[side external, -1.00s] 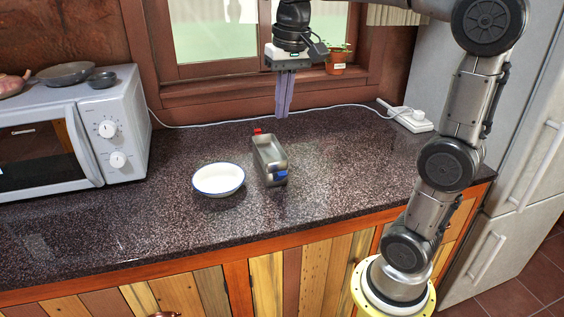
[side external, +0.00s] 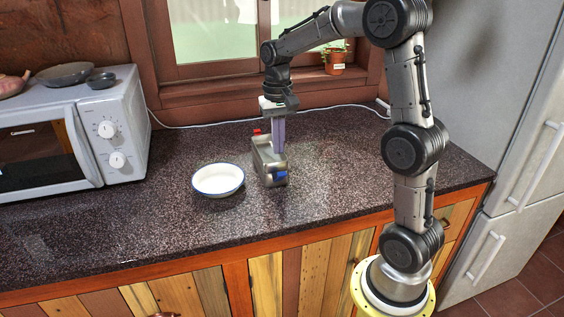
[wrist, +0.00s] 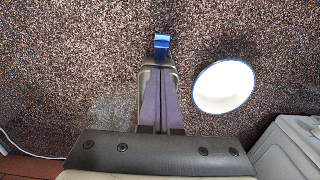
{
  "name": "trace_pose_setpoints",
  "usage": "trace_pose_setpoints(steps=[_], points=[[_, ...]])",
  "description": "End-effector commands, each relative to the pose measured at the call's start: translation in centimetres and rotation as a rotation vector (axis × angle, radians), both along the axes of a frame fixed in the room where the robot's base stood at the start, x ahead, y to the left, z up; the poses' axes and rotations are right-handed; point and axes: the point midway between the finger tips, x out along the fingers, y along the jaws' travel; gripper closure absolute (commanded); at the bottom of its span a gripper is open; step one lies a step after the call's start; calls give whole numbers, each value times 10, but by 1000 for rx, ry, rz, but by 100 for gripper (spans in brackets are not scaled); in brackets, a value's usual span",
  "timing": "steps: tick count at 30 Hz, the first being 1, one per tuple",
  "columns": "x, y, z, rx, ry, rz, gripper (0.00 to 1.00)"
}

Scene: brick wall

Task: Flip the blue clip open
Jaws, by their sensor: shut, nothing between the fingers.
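The blue clip (side external: 281,174) is on the near end of a grey metal box (side external: 265,165) on the counter. In the wrist view the blue clip (wrist: 162,42) shows just beyond the fingertips. A red clip (side external: 257,132) is at the box's far end. My gripper (side external: 279,152) points down at the box, its purple fingers together with nothing between them. In the wrist view my gripper (wrist: 157,65) covers most of the box. I cannot tell whether the fingertips touch it.
A white bowl with a blue rim (side external: 218,179) stands just left of the box. A microwave (side external: 75,128) is at the left, and a white cable (side external: 210,123) runs along the back. The counter in front of the box is clear.

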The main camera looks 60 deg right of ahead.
Motion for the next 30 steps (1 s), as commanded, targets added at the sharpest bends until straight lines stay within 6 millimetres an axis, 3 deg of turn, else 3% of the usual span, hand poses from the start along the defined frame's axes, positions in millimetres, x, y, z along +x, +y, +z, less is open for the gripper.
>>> trace_pose_setpoints(steps=[2,9,30], points=[[-2,1,-16,3,6,1,100],[-17,17,-34,1,3,1,100],[-26,26,-42,-52,-50,3,100]])
